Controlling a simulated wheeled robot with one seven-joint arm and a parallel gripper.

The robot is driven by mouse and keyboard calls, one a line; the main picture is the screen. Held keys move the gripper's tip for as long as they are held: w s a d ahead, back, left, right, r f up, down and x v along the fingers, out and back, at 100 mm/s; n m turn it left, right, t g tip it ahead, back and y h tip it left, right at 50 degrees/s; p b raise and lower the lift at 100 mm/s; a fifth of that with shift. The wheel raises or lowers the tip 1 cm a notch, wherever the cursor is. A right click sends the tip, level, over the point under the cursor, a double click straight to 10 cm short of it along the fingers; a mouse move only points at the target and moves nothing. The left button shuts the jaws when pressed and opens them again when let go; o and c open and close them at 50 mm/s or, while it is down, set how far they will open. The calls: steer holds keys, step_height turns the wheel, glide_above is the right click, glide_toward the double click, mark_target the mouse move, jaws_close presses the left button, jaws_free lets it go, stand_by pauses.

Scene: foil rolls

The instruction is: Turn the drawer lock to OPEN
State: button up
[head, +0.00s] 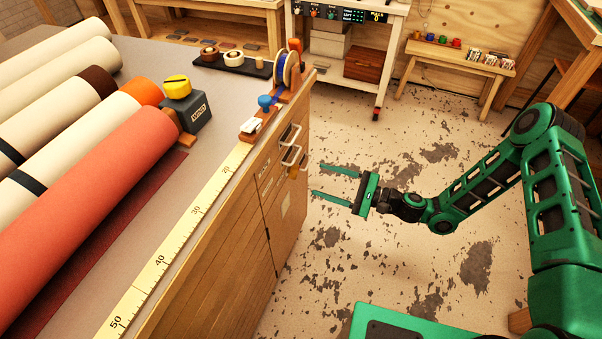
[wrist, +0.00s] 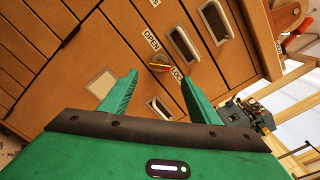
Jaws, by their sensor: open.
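The drawer lock (wrist: 159,66) is a small brass-coloured turn knob on the wooden cabinet front, between the labels OPEN (wrist: 151,40) and LOCK (wrist: 177,74). Its handle lies roughly sideways in the wrist view, its right end near LOCK. In the head view a small yellow piece (head: 293,172) on the cabinet front appears to be this knob. My green gripper (head: 317,180) is open and empty, its fingers pointing at the cabinet front with a gap left. In the wrist view the knob shows between the two fingertips.
Metal drawer pulls (wrist: 184,45) sit beside the lock, with another pull (wrist: 160,108) below. The cabinet top (head: 215,75) carries large rolls (head: 90,220), a ruler strip (head: 160,262) and a ribbon spool (head: 287,68). Floor around my gripper is clear.

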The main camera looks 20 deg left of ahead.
mark_target(293, 171)
steer(key=a, duration=0.8)
steer(key=shift+w+a, duration=0.15)
steer(key=shift+w, duration=0.2)
steer(key=shift+c, duration=0.3)
steer(key=c, duration=1)
